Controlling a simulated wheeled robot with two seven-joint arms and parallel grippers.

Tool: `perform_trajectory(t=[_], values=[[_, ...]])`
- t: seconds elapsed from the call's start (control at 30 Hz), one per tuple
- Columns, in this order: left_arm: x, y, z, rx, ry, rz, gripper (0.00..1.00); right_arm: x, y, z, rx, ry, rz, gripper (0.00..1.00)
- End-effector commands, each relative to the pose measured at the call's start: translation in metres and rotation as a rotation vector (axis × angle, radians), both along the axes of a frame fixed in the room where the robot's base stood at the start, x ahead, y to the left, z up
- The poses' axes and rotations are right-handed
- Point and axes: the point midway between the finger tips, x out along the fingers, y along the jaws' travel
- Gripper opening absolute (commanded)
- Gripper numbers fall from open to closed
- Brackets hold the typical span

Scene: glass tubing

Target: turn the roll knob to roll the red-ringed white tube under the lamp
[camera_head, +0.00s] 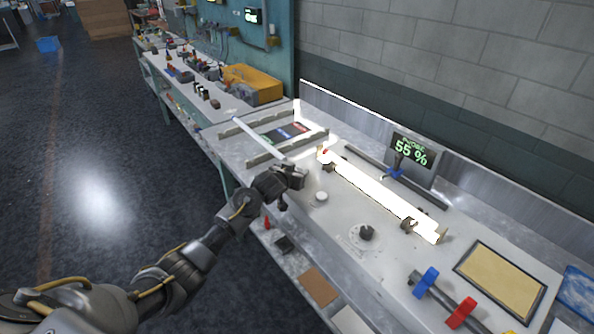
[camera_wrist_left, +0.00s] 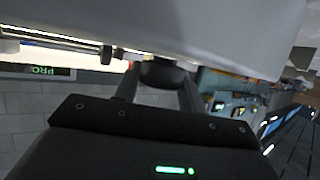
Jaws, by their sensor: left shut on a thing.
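A brightly lit white tube or lamp strip (camera_head: 385,195) lies along the bench on small brackets. A small red spot (camera_head: 323,153) shows at its far left end; glare hides whether it is a ring. My left gripper (camera_head: 292,178) is low over the bench, left of the bright strip. In the left wrist view, my left gripper (camera_wrist_left: 160,85) is shut on a dark round knob (camera_wrist_left: 162,72). Its hand hides this knob in the head view. My right gripper is not in view.
A display (camera_head: 410,150) reads 55 %. A dark dial knob (camera_head: 366,232) and a pale round button (camera_head: 320,197) stand near the gripper. Another pale tube (camera_head: 258,137) lies across a rack at left. Blue (camera_head: 426,281) and red (camera_head: 461,311) clamps stand at front right.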

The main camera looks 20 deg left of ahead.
Motion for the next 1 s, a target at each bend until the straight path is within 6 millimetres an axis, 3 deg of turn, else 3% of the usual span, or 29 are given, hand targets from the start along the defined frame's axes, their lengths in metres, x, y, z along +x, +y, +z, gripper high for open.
perform_trajectory(t=[0.33,0.37,0.5,0.83,1.0], values=[[0.0,0.0,0.0,-0.003,0.0,0.014,0.17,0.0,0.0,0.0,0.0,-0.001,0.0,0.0],[0.0,0.0,0.0,-0.003,0.0,0.014,0.43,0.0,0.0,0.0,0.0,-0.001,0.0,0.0],[0.0,0.0,0.0,-0.002,0.0,0.014,0.61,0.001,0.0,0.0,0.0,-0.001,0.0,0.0],[-0.002,0.0,0.001,-0.001,0.0,0.012,0.62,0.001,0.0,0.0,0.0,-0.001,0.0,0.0],[-0.016,0.001,0.006,-0.003,-0.001,0.012,0.62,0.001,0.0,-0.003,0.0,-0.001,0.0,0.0]])
